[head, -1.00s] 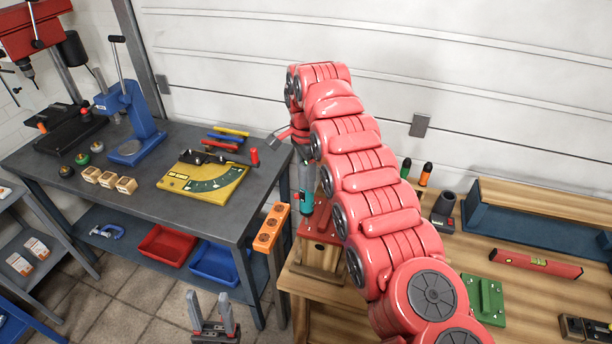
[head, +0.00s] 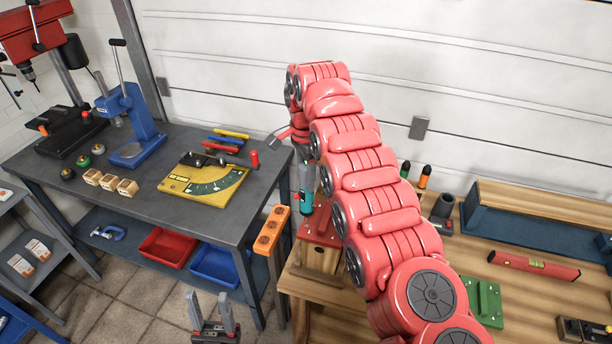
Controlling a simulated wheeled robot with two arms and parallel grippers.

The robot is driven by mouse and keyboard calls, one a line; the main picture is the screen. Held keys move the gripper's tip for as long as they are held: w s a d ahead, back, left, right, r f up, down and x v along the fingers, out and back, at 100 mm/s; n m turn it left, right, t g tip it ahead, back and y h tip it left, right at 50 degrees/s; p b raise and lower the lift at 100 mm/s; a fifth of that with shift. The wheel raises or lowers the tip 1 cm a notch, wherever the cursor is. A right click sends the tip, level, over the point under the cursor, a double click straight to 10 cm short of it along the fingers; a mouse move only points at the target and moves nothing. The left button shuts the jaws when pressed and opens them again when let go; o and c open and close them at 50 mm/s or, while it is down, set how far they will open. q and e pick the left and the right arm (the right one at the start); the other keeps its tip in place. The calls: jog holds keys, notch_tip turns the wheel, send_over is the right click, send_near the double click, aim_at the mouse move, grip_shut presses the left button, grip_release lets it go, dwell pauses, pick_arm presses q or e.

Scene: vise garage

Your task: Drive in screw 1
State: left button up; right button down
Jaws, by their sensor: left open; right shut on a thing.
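My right arm reaches across the view, and its gripper (head: 303,158) is shut on a grey and teal powered screwdriver (head: 306,182). The arm links partly hide this gripper. The screwdriver hangs roughly upright, its lower end over a wooden box with a red top (head: 318,229). The arm covers part of that box. I cannot make out screw 1 or whether the bit touches it. My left gripper (head: 213,312) is open and empty at the bottom of the view, fingers pointing up, apart from the box.
A grey workbench (head: 150,205) at left carries a blue press (head: 131,125) and a yellow gauge board (head: 203,182). An orange holder (head: 270,231) hangs at its right corner. The wooden bench at right holds a red level (head: 533,264) and a green block (head: 486,302).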

jog(key=shift+r+p, duration=2.45)
jog(key=shift+r, duration=0.45)
jog(key=shift+f, duration=0.1)
